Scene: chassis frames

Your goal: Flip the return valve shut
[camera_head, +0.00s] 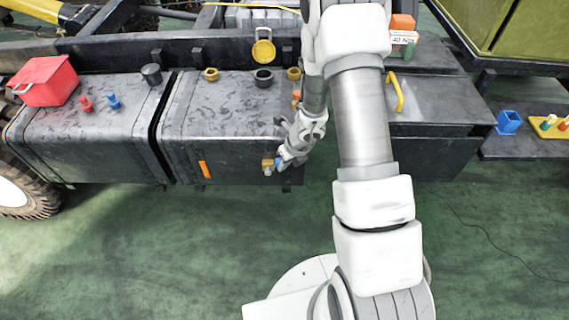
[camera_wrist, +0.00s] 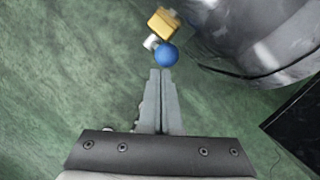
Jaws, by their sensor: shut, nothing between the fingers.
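A small valve with a brass body (camera_wrist: 163,23) and a blue ball knob (camera_wrist: 166,54) sits at the lower front edge of the right-hand dark tank (camera_head: 225,115). In the head view its brass body (camera_head: 267,163) shows just left of my gripper (camera_head: 282,161). In the wrist view my gripper (camera_wrist: 161,72) is shut and empty. Its fingertips are right below the blue knob in the picture; I cannot tell if they touch it. A pale metal stub (camera_wrist: 151,43) is beside the knob. The valve's far side is hidden.
An orange strip (camera_head: 205,169) is on the tank's front face. A yellow cap (camera_head: 263,50) stands open behind a dark filler neck (camera_head: 263,78). A red can (camera_head: 44,81) and red and blue fittings (camera_head: 113,101) are on the left tank. The green floor in front is open.

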